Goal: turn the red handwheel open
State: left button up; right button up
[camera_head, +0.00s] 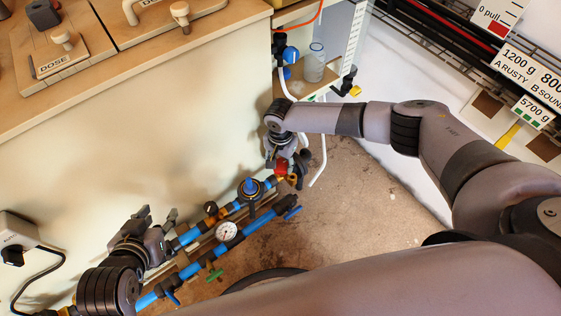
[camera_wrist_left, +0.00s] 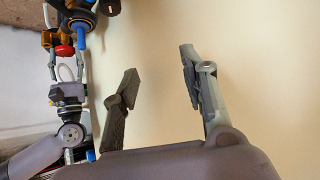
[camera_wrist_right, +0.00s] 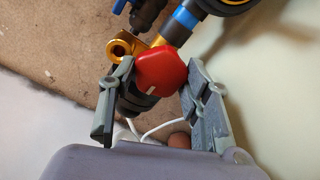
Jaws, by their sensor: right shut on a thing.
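The red handwheel (camera_wrist_right: 162,68) sits between the two fingers of my right gripper (camera_wrist_right: 159,72) in the right wrist view, with a finger at each side of it. The wheel is on a fitting at the end of the blue pipe run. In the head view the handwheel (camera_head: 281,168) is partly hidden by my right gripper (camera_head: 287,160). It also shows small in the left wrist view (camera_wrist_left: 65,50). My left gripper (camera_head: 157,218) is open and empty beside the pale cabinet wall, well apart from the wheel; its spread fingers show in the left wrist view (camera_wrist_left: 159,72).
Blue pipes with a pressure gauge (camera_head: 226,231), a blue-knobbed regulator (camera_head: 250,187) and a green lever (camera_head: 215,275) run low along the cabinet (camera_head: 140,130). A brass fitting (camera_wrist_right: 122,47) is close beside the wheel. A clear bottle (camera_head: 314,63) stands on a shelf behind.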

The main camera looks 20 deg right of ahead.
jog(key=c, duration=0.3)
jog(key=shift+c, duration=0.2)
